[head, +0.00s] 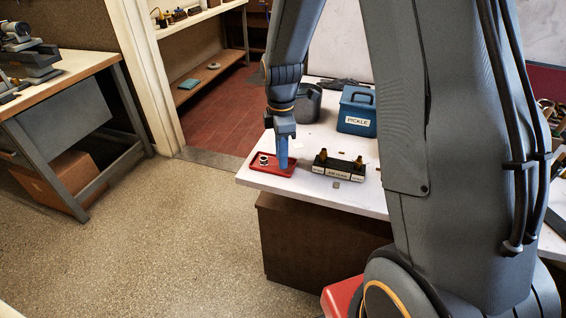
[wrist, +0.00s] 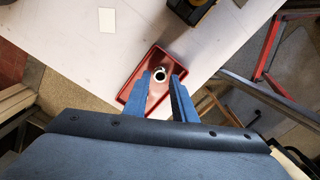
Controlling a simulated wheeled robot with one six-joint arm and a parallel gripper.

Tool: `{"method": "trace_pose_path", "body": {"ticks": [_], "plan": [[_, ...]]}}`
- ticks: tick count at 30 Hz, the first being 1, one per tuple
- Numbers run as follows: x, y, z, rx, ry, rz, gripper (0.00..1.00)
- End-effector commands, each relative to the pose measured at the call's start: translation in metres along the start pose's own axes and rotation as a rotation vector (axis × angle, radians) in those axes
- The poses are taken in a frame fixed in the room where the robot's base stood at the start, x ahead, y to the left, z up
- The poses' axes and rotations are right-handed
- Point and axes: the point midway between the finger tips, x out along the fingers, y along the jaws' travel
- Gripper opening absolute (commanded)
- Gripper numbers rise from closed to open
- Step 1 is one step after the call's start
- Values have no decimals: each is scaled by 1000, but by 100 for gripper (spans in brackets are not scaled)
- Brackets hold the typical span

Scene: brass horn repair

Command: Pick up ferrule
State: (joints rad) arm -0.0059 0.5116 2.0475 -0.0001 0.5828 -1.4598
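The ferrule (head: 263,160) is a small pale metal ring with a dark opening, standing in a shallow red tray (head: 270,171) near the table's left corner. In the wrist view the ferrule (wrist: 160,73) lies just beyond the fingertips, towards the top, within the tray (wrist: 157,97). My gripper (head: 284,166) is over the right part of the tray, pointing down, to the right of the ferrule in the head view. In the wrist view my gripper (wrist: 161,77) is open, its two blue fingers apart with nothing held. The fingers cover parts of the tray.
A black labelled block (head: 338,169) with amber-topped pieces stands right of the tray. A blue box marked PICKLE (head: 357,113) and a dark bucket (head: 308,103) stand behind. A small grey square (head: 336,185) lies in front of the block. The tray is near the table edge.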

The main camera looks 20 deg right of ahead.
Motion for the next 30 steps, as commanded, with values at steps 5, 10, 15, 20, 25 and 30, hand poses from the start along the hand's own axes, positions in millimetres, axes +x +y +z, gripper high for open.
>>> {"method": "trace_pose_path", "body": {"ticks": [5,10,15,20,25,30], "plan": [[12,0,0,0,0,0,24],[13,0,0,0,0,1,24],[13,0,0,0,0,0,6],[13,0,0,0,0,0,0],[12,0,0,0,0,1,0],[-2,1,0,0,0,4,0]]}}
